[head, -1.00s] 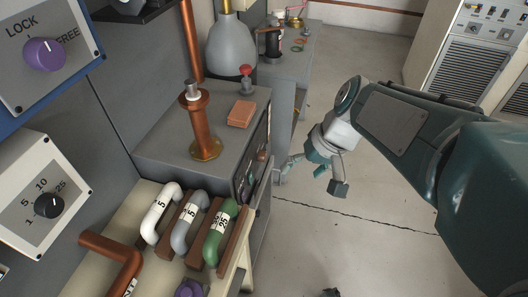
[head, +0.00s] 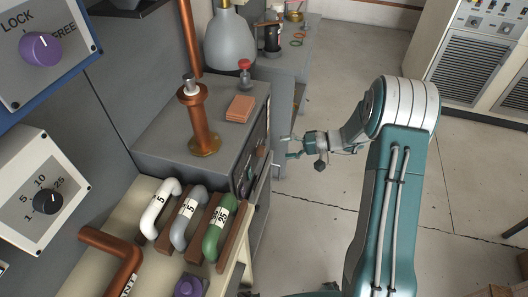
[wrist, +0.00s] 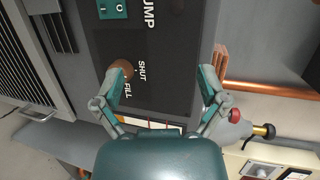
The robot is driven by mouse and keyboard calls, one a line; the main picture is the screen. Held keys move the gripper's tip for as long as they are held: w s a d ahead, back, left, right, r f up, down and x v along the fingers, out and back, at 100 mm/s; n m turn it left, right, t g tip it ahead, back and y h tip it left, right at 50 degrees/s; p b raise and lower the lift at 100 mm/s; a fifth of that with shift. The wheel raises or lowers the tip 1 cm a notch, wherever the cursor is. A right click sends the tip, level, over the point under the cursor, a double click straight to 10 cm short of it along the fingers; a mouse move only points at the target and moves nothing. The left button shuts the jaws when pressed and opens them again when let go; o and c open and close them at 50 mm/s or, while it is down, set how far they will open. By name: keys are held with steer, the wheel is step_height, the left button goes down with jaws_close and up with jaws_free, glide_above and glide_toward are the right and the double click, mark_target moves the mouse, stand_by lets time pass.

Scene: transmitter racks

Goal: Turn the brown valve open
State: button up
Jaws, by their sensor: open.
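A round brown valve knob (wrist: 124,69) sits on a dark panel (wrist: 160,50) in the wrist view, beside the lettering SHUT and FILL. My gripper (wrist: 161,78) is open in front of this panel, with nothing between its fingers. The knob shows right by the left fingertip; I cannot tell whether they touch. In the head view my gripper (head: 289,147) points left at the front of the grey cabinet (head: 160,145), apart from it. That front is seen edge-on there, so its knobs are hard to tell apart.
A copper post (head: 196,118), a brick-coloured block (head: 240,109) and a red-topped fitting (head: 245,72) stand on the cabinet. White, grey and green handles (head: 217,228) lie on the bench at front left.

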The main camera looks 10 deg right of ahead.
mark_target(264, 152)
steer(key=w+d+f+m+t+y, duration=0.1)
steer(key=w+d+f+t, duration=0.15)
steer(key=f, duration=0.25)
steer(key=w+d+f+m+t+y, duration=0.1)
steer(key=d+f+t, duration=0.15)
steer(key=f, duration=0.25)
steer(key=x, duration=1.1)
steer(key=shift+w+a+f, duration=0.1)
steer(key=shift+a+f, duration=0.05)
steer(key=shift+a, duration=0.25)
steer(key=c, duration=1.1)
